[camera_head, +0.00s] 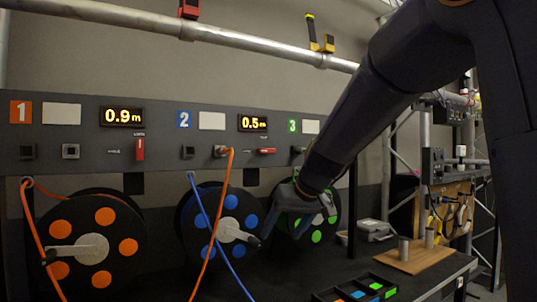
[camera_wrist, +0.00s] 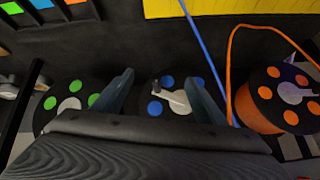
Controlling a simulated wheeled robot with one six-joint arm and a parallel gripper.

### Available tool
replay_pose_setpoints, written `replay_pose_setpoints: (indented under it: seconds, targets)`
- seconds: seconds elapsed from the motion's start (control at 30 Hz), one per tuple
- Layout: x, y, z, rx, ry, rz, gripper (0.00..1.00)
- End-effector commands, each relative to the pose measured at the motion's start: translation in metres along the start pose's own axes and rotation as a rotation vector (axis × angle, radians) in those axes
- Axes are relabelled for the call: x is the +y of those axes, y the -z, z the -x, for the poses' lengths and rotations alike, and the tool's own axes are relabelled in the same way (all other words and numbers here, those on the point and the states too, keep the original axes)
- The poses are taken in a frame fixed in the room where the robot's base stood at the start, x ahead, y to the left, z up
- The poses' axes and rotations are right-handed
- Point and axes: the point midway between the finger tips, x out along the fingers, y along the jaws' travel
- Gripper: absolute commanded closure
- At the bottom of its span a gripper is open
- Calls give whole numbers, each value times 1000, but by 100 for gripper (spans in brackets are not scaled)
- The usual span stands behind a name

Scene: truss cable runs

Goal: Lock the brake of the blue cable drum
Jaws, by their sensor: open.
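The blue cable drum (camera_head: 190,222) is a black reel with blue dots and a grey crank, under panel number 2; its dots also show in the wrist view (camera_wrist: 168,82). A red lever (camera_head: 267,151) lies horizontal on the panel above it, right of an orange cable plug. The red lever of section 1 (camera_head: 140,148) points vertically. The lever labels are too small to read. My gripper (camera_head: 285,225) is in front of the green-dotted drum, right of the blue drum. In the wrist view its open, empty fingers (camera_wrist: 163,88) frame the blue drum's crank, apart from the lever.
The orange-dotted drum (camera_head: 127,268) stands at left and the green-dotted drum (camera_head: 326,231) at right. Orange (camera_head: 213,225) and blue (camera_head: 207,215) cables hang in front of the blue drum. A sorting tray (camera_head: 340,297) and wooden board (camera_head: 415,262) lie on the bench at right.

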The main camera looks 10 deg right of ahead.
Motion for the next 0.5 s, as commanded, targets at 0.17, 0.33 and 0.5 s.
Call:
replay_pose_setpoints:
  seconds: [0.17,0.33,0.5]
  targets:
    - [6,146,68,297,31,109,34]
    - [4,216,124,465,36,190,34]
    - [1,239,140,519,36,219,34]
